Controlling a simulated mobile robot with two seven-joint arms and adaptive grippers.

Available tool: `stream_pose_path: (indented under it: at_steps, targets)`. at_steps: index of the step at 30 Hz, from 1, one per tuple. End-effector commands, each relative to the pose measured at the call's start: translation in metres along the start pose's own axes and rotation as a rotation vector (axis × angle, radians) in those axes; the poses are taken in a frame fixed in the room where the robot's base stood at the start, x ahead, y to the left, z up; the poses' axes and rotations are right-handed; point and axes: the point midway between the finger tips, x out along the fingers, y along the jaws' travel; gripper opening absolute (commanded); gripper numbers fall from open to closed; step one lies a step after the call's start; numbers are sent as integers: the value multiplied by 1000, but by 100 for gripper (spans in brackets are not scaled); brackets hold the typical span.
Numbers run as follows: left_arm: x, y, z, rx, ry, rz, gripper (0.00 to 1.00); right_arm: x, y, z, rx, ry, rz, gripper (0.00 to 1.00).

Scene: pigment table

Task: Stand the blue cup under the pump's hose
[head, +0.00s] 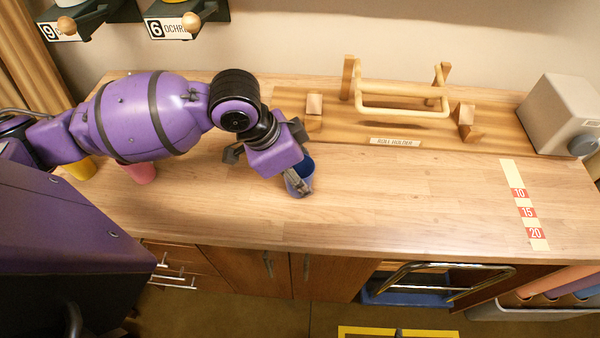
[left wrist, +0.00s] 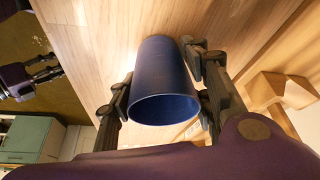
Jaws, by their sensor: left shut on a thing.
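The blue cup (head: 304,172) is at the middle of the wooden table, in front of the roll holder. My left gripper (head: 297,180) is shut on it, with one finger on each side. In the left wrist view the cup (left wrist: 164,90) sits between the two fingers of my left gripper (left wrist: 160,95), its open rim toward the camera, and it looks empty. I cannot tell whether its base touches the table. No pump or hose can be made out for certain; a grey box with a dark knob (head: 565,115) stands at the right.
A wooden roll holder (head: 400,105) stands at the back. A yellow cup (head: 80,168) and a pink cup (head: 140,172) stand under my left arm. A number strip (head: 508,172) lies at the right. The table between my gripper and the strip is clear.

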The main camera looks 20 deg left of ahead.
Motion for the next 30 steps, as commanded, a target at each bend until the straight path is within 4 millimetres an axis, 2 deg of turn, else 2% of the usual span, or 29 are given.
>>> stream_pose_path:
  at_steps: [2,3,8,20,23,30]
  targets:
    - [2,0,1,0,0,0,16,0,0,2,0,-4,-1,40]
    - [2,0,1,0,1,-1,45,0,-1,3,1,-7,-1,40]
    - [2,0,1,0,1,0,66,-1,-2,8,-1,-18,-5,40]
    - [-2,0,0,1,0,-1,66,-3,-1,13,-13,-27,-8,40]
    - [-17,-2,-1,1,1,-5,66,-3,0,9,-13,-22,-8,40]
    - [-70,-2,-2,3,3,-8,66,-5,-1,-3,-10,-7,-10,40]
